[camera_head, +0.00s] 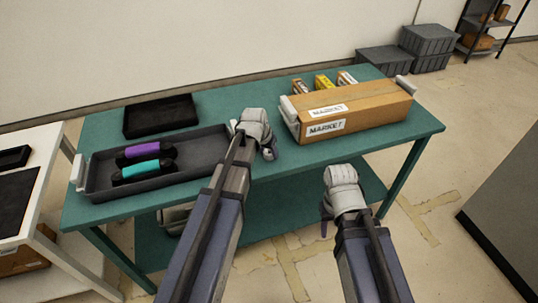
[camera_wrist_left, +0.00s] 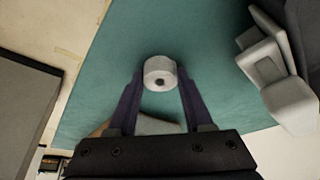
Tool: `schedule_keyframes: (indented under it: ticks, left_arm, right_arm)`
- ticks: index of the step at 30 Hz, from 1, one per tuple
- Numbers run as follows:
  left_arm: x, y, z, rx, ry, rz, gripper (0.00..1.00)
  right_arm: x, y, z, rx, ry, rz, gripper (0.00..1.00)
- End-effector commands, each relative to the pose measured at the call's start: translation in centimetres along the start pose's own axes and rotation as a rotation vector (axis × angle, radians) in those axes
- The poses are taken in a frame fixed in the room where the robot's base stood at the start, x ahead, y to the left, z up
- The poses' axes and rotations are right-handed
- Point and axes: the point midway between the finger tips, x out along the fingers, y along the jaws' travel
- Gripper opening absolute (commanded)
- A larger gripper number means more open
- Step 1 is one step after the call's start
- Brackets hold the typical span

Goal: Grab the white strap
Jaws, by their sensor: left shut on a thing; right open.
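My left gripper (camera_head: 266,152) is over the teal table, between the dark grey tray and the cardboard box. In the left wrist view, its fingers (camera_wrist_left: 160,88) are shut on a small white roll with a dark centre hole (camera_wrist_left: 159,66), which I take for the white strap. The roll sits between the fingertips above the teal surface. In the head view the roll is small and mostly hidden by the gripper. My right gripper (camera_head: 325,222) is open and empty in front of the table's near edge.
On the teal table (camera_head: 290,165), a dark grey tray (camera_head: 200,148) with white handles holds a purple roller (camera_head: 145,153) and a teal roller (camera_head: 140,171). A black tray (camera_head: 160,115) lies behind. A cardboard box (camera_head: 375,102) labelled MARKET stands right. A white table (camera_head: 45,185) adjoins left.

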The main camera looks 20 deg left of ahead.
Motion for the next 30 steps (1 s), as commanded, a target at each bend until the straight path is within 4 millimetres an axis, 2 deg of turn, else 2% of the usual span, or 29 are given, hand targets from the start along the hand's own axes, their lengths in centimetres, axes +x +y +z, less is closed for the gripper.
schedule_keyframes:
  ticks: [1, 7, 14, 20, 26, 30]
  left_arm:
    - [0.0, 0.0, 0.0, 0.0, 0.0, 0.0, 0.21]
    - [0.0, 0.0, 0.0, 0.0, 0.0, 0.0, 0.0]
    - [0.0, 0.0, 0.0, 0.0, 0.0, 0.0, 0.0]
    - [-0.8, 0.0, -0.3, 0.0, 0.0, 0.0, 0.0]
    - [-2.8, 0.0, -1.1, 0.0, 0.0, 0.0, 0.0]
    - [-4.7, 0.0, -1.9, 0.0, 0.0, 0.0, 0.0]
  right_arm:
    - [0.0, 0.0, 0.0, 0.0, 0.0, 0.0, 0.5]
    - [0.0, 0.0, 0.0, 0.0, 0.0, 0.0, 0.5]
    - [0.0, 0.0, 0.0, 0.0, 0.0, 0.0, 0.5]
    - [-0.8, 0.1, 0.1, 0.0, 0.0, 0.0, 0.5]
    - [-3.0, 0.3, 0.2, 0.0, 0.0, 0.0, 0.5]
    - [-5.1, 0.5, 0.3, 0.0, 0.0, 0.0, 0.5]
